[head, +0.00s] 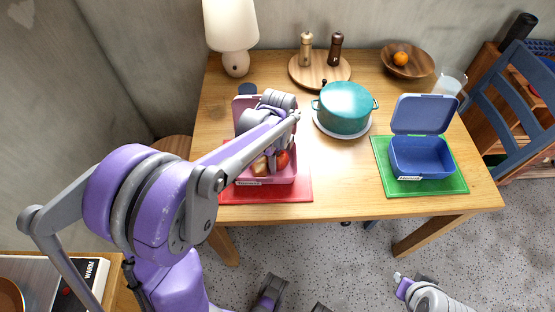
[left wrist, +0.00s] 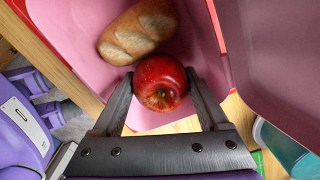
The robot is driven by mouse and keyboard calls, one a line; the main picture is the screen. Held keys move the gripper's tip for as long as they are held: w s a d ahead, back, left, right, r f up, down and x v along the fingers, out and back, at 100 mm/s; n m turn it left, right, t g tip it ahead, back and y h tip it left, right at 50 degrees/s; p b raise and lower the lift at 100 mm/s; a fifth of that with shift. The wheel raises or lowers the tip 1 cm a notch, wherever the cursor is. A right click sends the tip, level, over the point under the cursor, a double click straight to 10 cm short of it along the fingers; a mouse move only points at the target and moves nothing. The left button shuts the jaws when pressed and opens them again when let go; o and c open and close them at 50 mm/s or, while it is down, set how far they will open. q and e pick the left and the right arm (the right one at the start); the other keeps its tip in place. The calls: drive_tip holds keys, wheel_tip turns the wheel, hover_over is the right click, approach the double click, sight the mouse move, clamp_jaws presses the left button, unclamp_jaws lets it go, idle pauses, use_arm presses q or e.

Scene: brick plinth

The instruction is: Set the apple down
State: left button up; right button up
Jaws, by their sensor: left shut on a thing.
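The red apple (left wrist: 160,82) is between the two fingers of my left gripper (left wrist: 159,92), which is shut on it. The apple is inside the open pink lunch box (left wrist: 75,28), close beside a bread roll (left wrist: 138,32). I cannot tell whether the apple touches the box floor. In the head view the pink box (head: 275,180) sits on a red mat (head: 300,190), and the apple (head: 282,158) shows partly behind my left arm. The left fingers are mostly hidden there.
An open blue lunch box (head: 422,163) sits on a green mat (head: 452,182) at the right. A teal pot (head: 345,108) stands near the table's middle. Behind are a lamp (head: 231,35), two mills on a round board (head: 320,76) and a wooden bowl (head: 408,68). Table between mats is clear.

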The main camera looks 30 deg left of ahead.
use_arm(q)
drive_tip(key=shift+f, duration=0.4)
drive_tip(key=shift+f, duration=0.2)
drive_tip(key=o, duration=1.5)
drive_tip(key=shift+r, duration=0.15)
